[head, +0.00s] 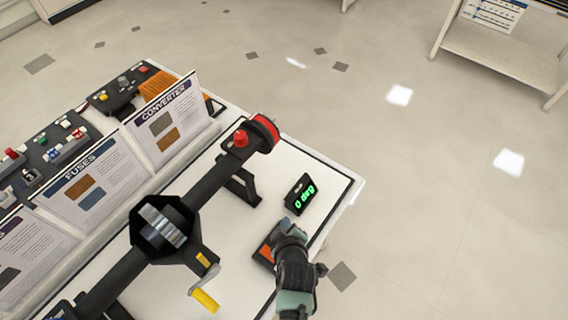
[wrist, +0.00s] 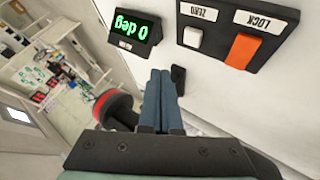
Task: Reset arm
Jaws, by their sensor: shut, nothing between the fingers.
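My gripper (wrist: 161,100) is shut, its two blue-grey fingers together with nothing between them. In the wrist view the fingers point toward the white panel surface, beside a black plate with a white ZERO button (wrist: 193,38) and an orange LOCK switch (wrist: 243,50). In the head view my gripper (head: 278,238) is over the right part of the white bench, next to the orange switch (head: 266,252), and hides part of the black plate. A small display reading "0 deg" (head: 300,194) stands just beyond it; it also shows in the wrist view (wrist: 134,28).
A black axle rig (head: 208,187) with a red end and a yellow-handled crank (head: 205,298) lies along the white bench (head: 325,172), left of my gripper. Upright cards, CONVERTER (head: 170,125) and FUSES (head: 90,192), stand behind it. The floor to the right is open.

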